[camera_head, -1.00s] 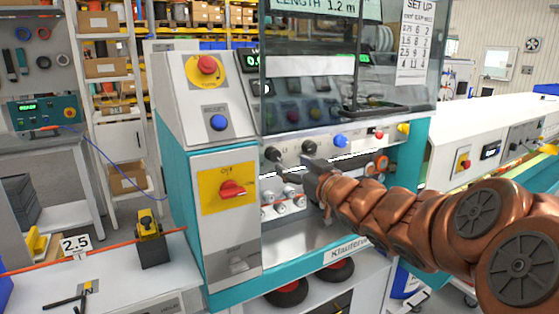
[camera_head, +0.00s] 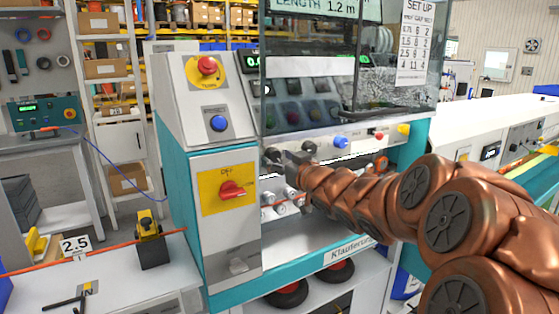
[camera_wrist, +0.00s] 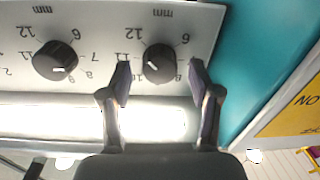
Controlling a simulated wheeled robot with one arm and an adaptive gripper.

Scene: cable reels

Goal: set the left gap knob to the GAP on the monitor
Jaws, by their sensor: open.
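In the head view two black knobs sit on the machine's front panel; the left gap knob (camera_head: 272,154) is beside my gripper (camera_head: 288,157). The wrist view shows this knob (camera_wrist: 159,63) between the two fingers of my open gripper (camera_wrist: 159,82), apart from both. Its short white mark lies left of centre, pointing to the lower left. Some dial numbers show, including 12, 11 and 6; others are hidden by the fingers. A second black knob (camera_wrist: 55,61) is to its left there. The monitor (camera_head: 325,8) shows LENGTH 1.2 m; its upper part is cut off and GAP is not visible.
A SET UP sheet (camera_head: 412,42) hangs at the upper right of the clear guard (camera_head: 390,85). Left of the knobs are a red rotary switch (camera_head: 232,190) and a blue button (camera_head: 219,123).

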